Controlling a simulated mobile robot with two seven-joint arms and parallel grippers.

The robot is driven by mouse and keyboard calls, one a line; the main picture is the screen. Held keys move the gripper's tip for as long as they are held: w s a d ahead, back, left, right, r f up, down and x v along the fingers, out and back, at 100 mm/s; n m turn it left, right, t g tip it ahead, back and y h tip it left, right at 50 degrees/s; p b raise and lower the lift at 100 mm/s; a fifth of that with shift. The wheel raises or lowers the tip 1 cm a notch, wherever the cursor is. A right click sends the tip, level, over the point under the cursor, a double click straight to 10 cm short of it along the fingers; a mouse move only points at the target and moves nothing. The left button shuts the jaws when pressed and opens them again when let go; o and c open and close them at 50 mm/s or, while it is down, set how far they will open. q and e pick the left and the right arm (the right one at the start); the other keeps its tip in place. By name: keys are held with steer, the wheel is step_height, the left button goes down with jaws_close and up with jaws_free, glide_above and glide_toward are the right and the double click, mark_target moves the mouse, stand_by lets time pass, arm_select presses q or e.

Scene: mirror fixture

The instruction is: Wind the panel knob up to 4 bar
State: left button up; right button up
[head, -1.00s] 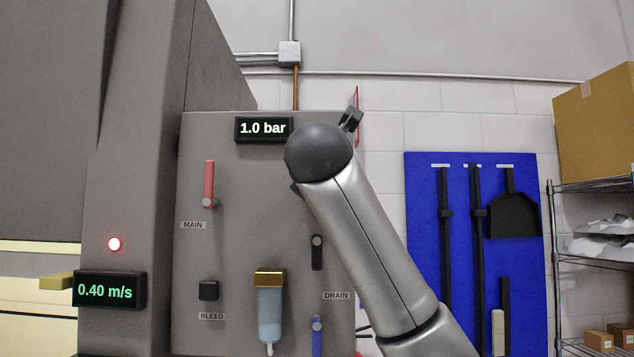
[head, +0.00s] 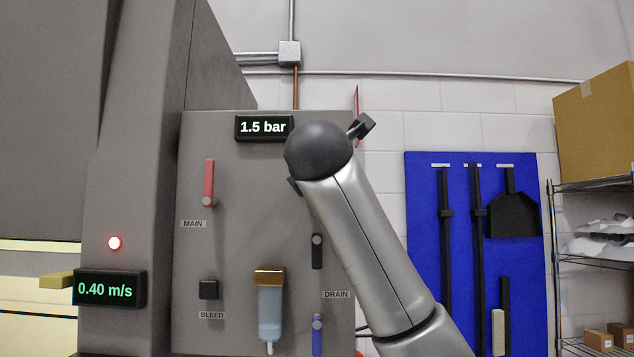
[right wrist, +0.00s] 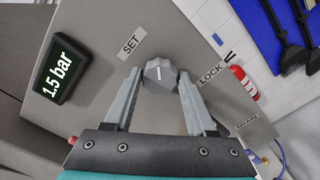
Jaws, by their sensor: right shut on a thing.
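The panel knob (right wrist: 159,75) is a grey faceted knob with a white mark, between the SET and LOCK labels in the right wrist view. My right gripper (right wrist: 160,82) is shut on it, one finger on each side. In the head view the knob and gripper are hidden behind my right arm's round wrist. The pressure display (head: 263,128) on the grey panel (head: 235,235) reads 1.5 bar; it also shows in the right wrist view (right wrist: 58,75). My left gripper is not in view.
The panel carries a red MAIN lever (head: 209,183), a black BLEED knob (head: 208,290), a dark DRAIN lever (head: 317,251) and a filter bowl (head: 269,312). A second display (head: 107,290) reads 0.40 m/s. A blue tool board (head: 425,230) hangs to the right.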

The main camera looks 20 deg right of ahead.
steer(key=shift+f+m+b, duration=0.15)
steer(key=shift+m+b, duration=0.8)
steer(key=shift+m, duration=9.45)
steer(key=o, duration=1.4)
steer(key=b+v, duration=0.6)
steer(key=v, duration=0.9)
steer(key=shift+s+a, duration=0.1)
steer(key=shift+s, duration=0.05)
